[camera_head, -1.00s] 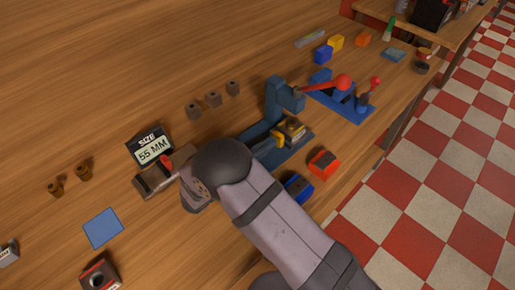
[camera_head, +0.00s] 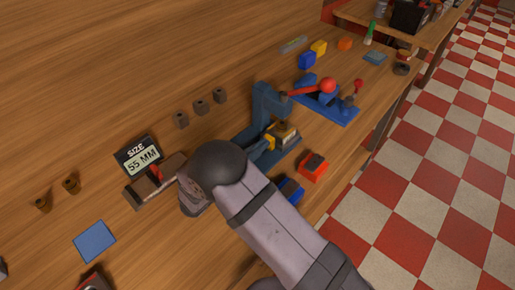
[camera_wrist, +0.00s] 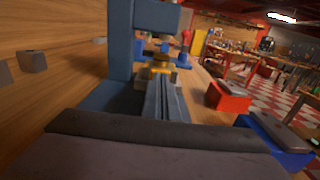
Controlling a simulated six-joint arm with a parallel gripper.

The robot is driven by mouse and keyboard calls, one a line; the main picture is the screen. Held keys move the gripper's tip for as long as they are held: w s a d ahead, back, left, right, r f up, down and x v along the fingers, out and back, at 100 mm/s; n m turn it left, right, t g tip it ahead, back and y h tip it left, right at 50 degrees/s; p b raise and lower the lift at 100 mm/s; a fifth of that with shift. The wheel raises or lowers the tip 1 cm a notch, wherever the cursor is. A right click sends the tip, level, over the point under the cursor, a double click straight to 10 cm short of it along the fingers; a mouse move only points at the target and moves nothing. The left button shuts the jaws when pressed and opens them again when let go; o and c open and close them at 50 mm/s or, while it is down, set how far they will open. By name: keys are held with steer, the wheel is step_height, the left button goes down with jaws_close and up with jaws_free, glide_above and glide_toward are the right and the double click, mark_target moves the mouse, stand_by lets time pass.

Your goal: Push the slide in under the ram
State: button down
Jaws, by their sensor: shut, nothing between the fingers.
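The blue press (camera_head: 265,106) stands on the bench with its upright frame and overhanging head. Its slide (camera_head: 283,131), with yellow sides and a pale top, sits at the front of the press base; it also shows in part in the wrist view (camera_wrist: 160,68). In the wrist view the press column and head (camera_wrist: 121,45) rise just ahead, with a grey guide rail (camera_wrist: 160,100) running away beneath. My gripper (camera_wrist: 160,127) is a dark shut bar across the bottom of that view, in front of the rail. Contact with the slide cannot be told.
A blue fixture with red-knobbed levers (camera_head: 327,97) is beyond. A size display reading 55 MM (camera_head: 139,156) and a grey vise-like device (camera_head: 150,184) are left.

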steer(key=shift+w+d+r, duration=0.2)
steer(key=shift+w+r, duration=0.05)
steer(key=shift+r, duration=0.1)
steer(key=shift+s+a+f, duration=0.1)
steer(key=shift+s+a, duration=0.15)
steer(key=shift+a, duration=0.05)
steer(key=b+v, duration=0.1)
steer(key=v, duration=0.5)
steer(key=b+v, duration=0.2)
steer(key=v, duration=0.4)
steer(key=shift+s+a+f, duration=0.25)
steer(key=shift+s, duration=0.05)
steer(key=shift+s+a, duration=0.35)
steer(key=shift+s, duration=0.1)
